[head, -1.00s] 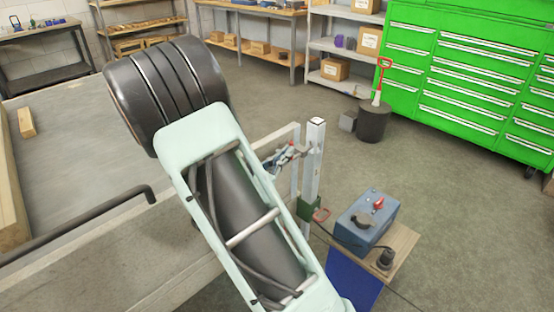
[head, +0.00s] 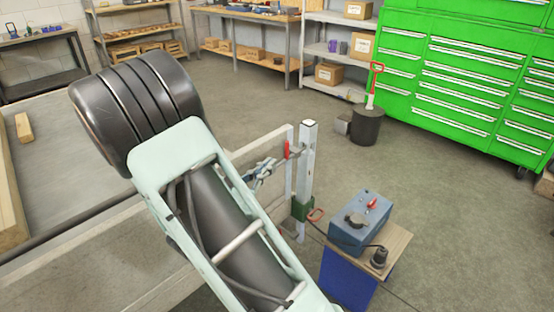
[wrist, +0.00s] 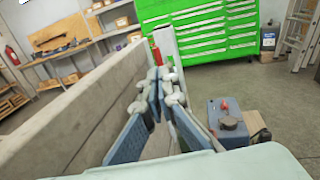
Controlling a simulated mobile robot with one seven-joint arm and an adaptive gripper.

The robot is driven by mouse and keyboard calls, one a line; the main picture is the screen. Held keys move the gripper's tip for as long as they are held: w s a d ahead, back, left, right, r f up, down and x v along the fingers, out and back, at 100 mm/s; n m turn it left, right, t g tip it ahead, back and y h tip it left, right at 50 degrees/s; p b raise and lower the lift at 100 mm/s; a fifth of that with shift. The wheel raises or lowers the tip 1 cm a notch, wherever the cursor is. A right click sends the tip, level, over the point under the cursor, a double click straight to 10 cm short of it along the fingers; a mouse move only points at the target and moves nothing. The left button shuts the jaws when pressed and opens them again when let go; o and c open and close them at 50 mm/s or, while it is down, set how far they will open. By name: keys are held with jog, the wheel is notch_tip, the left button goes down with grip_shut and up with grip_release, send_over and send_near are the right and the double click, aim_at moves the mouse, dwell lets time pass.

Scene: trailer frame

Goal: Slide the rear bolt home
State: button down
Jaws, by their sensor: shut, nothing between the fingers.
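A red handle (head: 287,149), seemingly part of the bolt, shows at the narrow gap between the grey side panel's end and the upright post (head: 307,165). It also shows in the wrist view (wrist: 157,54), just beyond my fingertips. How far the bolt sits in is too small to tell. My gripper (head: 266,168) is shut and empty, a little left of and below the red handle in the head view. In the wrist view its fingers (wrist: 155,88) come together in front of the post (wrist: 168,48). I cannot tell whether they touch anything.
The side panel (wrist: 75,120) runs along the left. A green bracket (head: 301,210) with a red ring (head: 315,214) is low on the post. A blue-grey box (head: 360,222) with a red switch stands on a small stand to the right.

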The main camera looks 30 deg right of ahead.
jog(key=v, duration=0.6)
jog(key=shift+a, duration=0.35)
jog(key=shift+s+d+f, duration=0.1)
